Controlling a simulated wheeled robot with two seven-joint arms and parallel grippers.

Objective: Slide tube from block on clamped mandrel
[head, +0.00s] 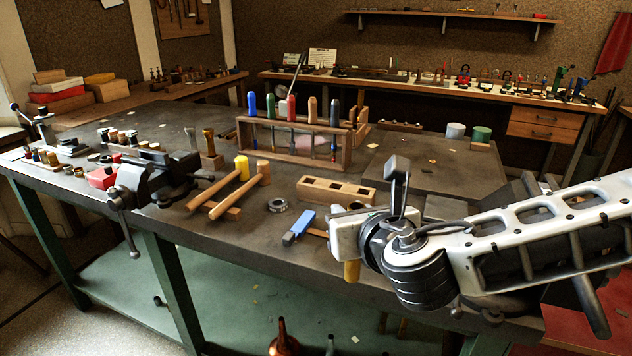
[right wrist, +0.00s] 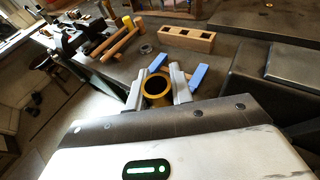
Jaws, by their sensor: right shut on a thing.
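The brass tube (right wrist: 158,88) is between the fingers of my right gripper (right wrist: 158,95). It is seen from its open end, with a dark bore. In the head view a gold-coloured part of the tube (head: 352,271) shows below my gripper body, near the bench's front edge. The wooden block (head: 335,190), with several openings, sits on the bench beyond my gripper and apart from it; it also shows in the right wrist view (right wrist: 187,38). A dark vise (head: 150,178) stands at the front left; I cannot clearly make out the mandrel there. My left gripper is out of view.
Wooden mallets (head: 228,190) lie between the vise and block. A metal ring (head: 278,205) and a blue-handled tool (head: 302,224) lie nearer my gripper. A wooden rack of coloured-handled tools (head: 293,145) stands behind. A raised dark slab (head: 440,165) is at the back right.

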